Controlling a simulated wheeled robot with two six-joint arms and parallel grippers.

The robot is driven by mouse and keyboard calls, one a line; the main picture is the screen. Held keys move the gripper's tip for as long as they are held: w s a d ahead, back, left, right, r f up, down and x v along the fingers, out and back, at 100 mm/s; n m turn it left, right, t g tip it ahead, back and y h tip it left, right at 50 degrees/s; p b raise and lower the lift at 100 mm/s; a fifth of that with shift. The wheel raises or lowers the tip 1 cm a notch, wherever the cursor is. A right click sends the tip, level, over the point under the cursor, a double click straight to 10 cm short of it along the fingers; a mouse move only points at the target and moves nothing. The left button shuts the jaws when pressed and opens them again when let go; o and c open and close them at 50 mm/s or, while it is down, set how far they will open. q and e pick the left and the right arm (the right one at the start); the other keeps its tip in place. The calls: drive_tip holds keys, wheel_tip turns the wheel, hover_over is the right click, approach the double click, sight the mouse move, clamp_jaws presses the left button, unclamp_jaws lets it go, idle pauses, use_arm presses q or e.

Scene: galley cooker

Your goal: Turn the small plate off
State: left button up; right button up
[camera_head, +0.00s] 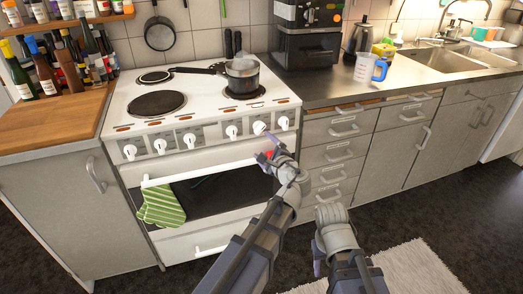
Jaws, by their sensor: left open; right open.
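A white cooker (210,160) stands at the left. On its top, a large black plate (157,104) lies at front left and a smaller plate (155,77) behind it. A dark pot (243,78) sits over a plate at front right. White knobs line the front panel, including a left one (129,152), one right of the middle (231,132) and the two rightmost (259,127) and (283,122). Their settings are too small to tell. My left gripper (268,154) is open and empty, just below the right knobs. My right gripper (319,258) is open, low before the drawers.
A wooden counter (55,118) with bottles is at left. A measuring jug (366,68) stands on the steel counter (335,88). A pale rug (415,270) lies on the floor.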

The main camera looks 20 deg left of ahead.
sight(261, 130)
use_arm(q)
drive_tip(key=shift+w+a+m+t+b, duration=0.4)
drive_tip(key=shift+w+a+m, duration=0.2)
drive_tip(key=shift+w, duration=0.95)
drive_tip(key=shift+w+a+m+t+b, duration=0.25)
drive_tip(key=shift+w+a+m+t, duration=0.25)
drive_tip(key=shift+w, duration=1)
drive_tip(key=shift+w+a+m+t+b, duration=0.35)
drive_tip(key=shift+w+a+m, duration=0.3)
drive_tip(key=shift+w, duration=0.9)
use_arm(e)
drive_tip(key=shift+f, duration=1.8)
use_arm(q)
drive_tip(key=c, duration=1.4)
drive_tip(key=shift+o, duration=0.2)
